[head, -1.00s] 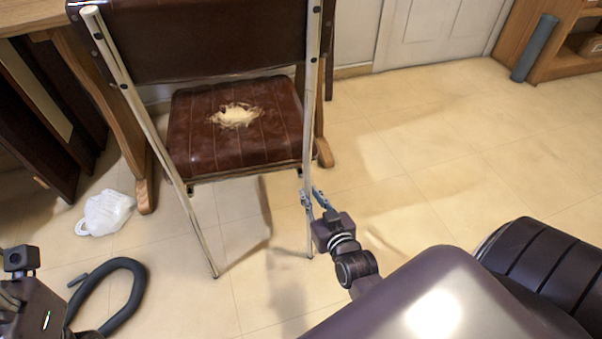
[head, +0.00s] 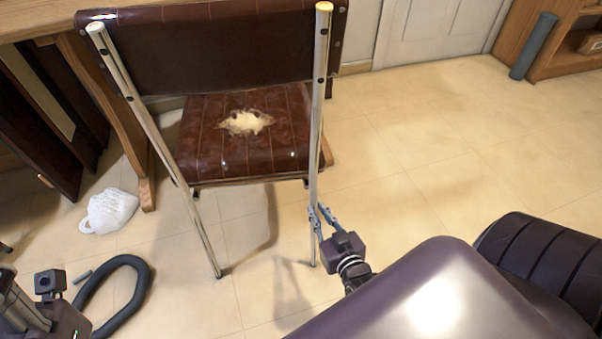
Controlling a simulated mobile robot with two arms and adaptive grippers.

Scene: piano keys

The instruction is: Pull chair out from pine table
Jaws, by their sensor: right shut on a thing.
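The chair (head: 245,165) has a dark brown seat with a torn pale patch, a brown backrest (head: 210,50) and metal legs. Its back faces me, and its seat is beside the wooden table (head: 130,130) at the left. My right gripper (head: 316,212) is shut on the chair's right rear leg (head: 313,185), low down above the floor. The front legs are largely hidden. Part of my left arm shows at the lower left, but its fingers are not visible.
A white plastic bag (head: 109,211) and a dark curved hose (head: 130,300) lie on the floor at the left. Dark panels (head: 40,130) lean under the table. A wooden shelf (head: 555,50) with a grey tube (head: 534,46) stands at the back right. Tiled floor right of the chair is clear.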

